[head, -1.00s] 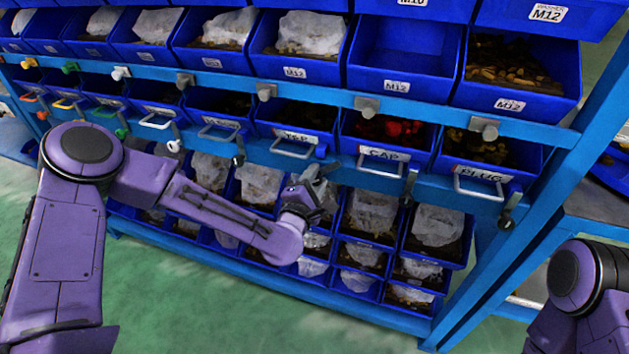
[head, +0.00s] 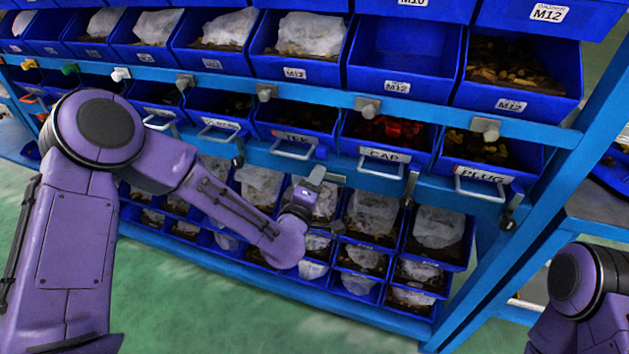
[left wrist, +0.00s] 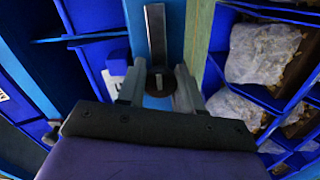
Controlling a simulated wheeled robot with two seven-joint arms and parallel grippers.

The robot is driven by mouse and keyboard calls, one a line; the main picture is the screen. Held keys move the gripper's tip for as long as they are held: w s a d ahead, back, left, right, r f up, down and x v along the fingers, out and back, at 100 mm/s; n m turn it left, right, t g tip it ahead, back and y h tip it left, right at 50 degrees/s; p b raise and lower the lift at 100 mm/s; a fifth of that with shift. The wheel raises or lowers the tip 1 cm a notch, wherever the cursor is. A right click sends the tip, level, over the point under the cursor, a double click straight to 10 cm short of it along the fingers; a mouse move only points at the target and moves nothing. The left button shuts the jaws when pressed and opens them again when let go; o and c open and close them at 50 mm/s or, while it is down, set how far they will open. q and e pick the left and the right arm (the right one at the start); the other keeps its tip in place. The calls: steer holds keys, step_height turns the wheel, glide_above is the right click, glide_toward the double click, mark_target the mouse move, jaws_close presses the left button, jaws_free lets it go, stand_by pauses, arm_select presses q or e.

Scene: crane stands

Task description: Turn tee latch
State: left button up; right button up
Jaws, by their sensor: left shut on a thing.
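The tee latch is mostly hidden by my left gripper in the head view. In the left wrist view its dark round hub (left wrist: 151,87) shows between the two grey fingers, with a grey metal strip (left wrist: 155,35) reaching up from it. My left gripper (head: 325,180) is at the lower blue rail, just below the handle of the bin left of the CAP bin. It also shows in the left wrist view (left wrist: 160,88), with its fingers on either side of the hub, shut on the latch. Only a part of my right arm shows in the head view; its gripper is outside the frame.
Other dark latches hang near, one to the right (head: 410,185) and one at far right (head: 508,218). Bins with bagged parts (head: 372,213) lie behind and below. The green floor in front is free.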

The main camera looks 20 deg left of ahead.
stand_by(0.5)
arm_select(q)
steer(key=o, duration=1)
steer(key=shift+o, duration=0.2)
steer(key=s+b, duration=0.2)
steer(key=s, duration=0.8)
steer(key=shift+s+a, duration=0.2)
steer(key=shift+s, duration=0.1)
